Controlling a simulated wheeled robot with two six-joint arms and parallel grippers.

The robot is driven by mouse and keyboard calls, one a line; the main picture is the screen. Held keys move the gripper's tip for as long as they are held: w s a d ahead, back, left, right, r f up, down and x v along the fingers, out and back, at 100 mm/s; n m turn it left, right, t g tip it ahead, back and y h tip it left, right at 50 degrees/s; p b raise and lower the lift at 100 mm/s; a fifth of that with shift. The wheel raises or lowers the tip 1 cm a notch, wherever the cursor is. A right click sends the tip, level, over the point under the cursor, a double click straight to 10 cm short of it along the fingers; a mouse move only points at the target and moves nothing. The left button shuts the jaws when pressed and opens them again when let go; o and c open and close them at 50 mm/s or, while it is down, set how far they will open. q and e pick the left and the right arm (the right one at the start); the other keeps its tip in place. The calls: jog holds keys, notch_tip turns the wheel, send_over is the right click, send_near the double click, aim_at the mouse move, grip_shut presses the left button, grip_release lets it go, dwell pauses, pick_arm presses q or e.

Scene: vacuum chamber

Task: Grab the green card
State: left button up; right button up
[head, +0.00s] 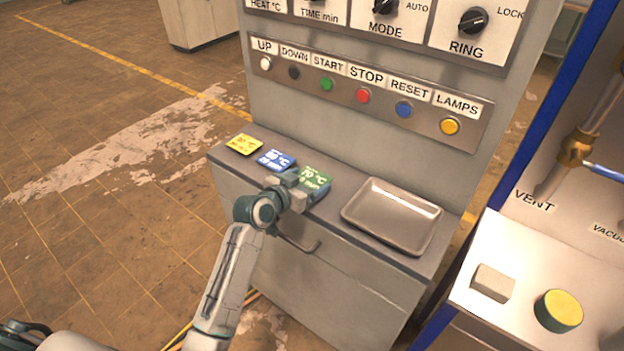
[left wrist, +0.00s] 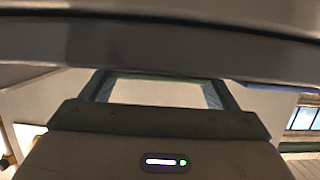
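The green card (head: 314,180), marked 70 °C, is at the right end of a row of three cards on the grey ledge. My left gripper (head: 292,190) is at its near side, close to or touching it, and covers part of its near edge. In the left wrist view the two fingers (left wrist: 160,88) stand wide apart. A thin green strip shows between their tips, probably the card's edge. I see no clear grip on it. My right gripper is out of view.
A blue card (head: 275,160) and a yellow card (head: 244,144) lie left of the green one. A metal tray (head: 392,216) sits to the right on the ledge. A button panel (head: 345,92) rises behind.

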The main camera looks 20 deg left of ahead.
pick_arm(q)
jog(key=c, duration=0.3)
jog(key=shift+r, duration=0.1)
